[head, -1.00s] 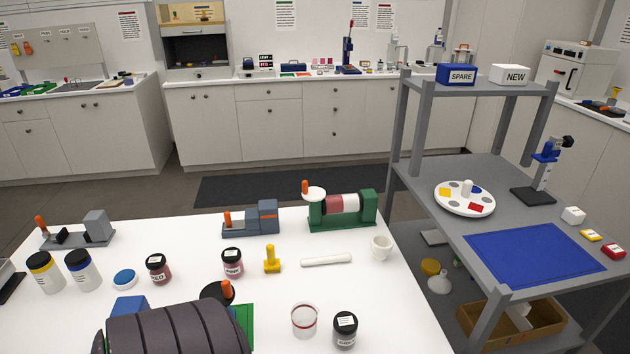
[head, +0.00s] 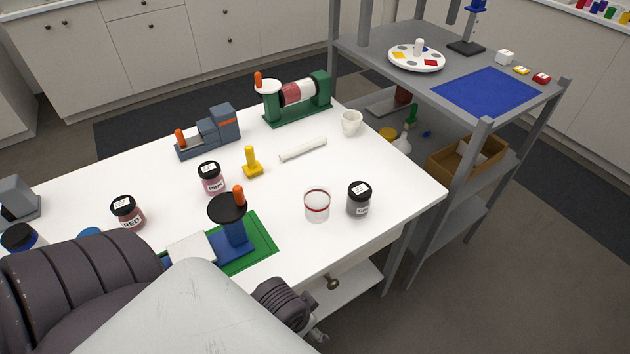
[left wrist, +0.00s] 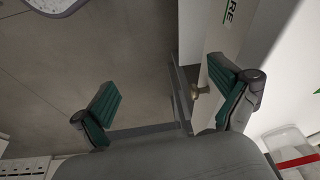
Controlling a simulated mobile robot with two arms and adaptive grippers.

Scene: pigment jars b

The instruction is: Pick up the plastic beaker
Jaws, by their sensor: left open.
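The plastic beaker (head: 317,205) is a clear, open cup with a red band near its rim. It stands upright on the white table (head: 390,245), left of a dark-lidded grey jar (head: 359,200). It also shows, cut off, at the bottom right corner of the left wrist view (left wrist: 292,150). My left gripper (left wrist: 162,80) is open and empty, its green-padded fingers apart beside the table's edge, with floor behind them. The beaker is outside the fingers, apart from them. In the head view my forearm hides most of the left gripper. My right gripper is not in view.
A blue stand with a black disc and orange knob (head: 232,215) on a green board is left of the beaker. A yellow stamp (head: 252,164), white rod (head: 303,149) and white cup (head: 351,123) are behind. A grey shelf (head: 450,62) stands right. The table's right front corner is bare.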

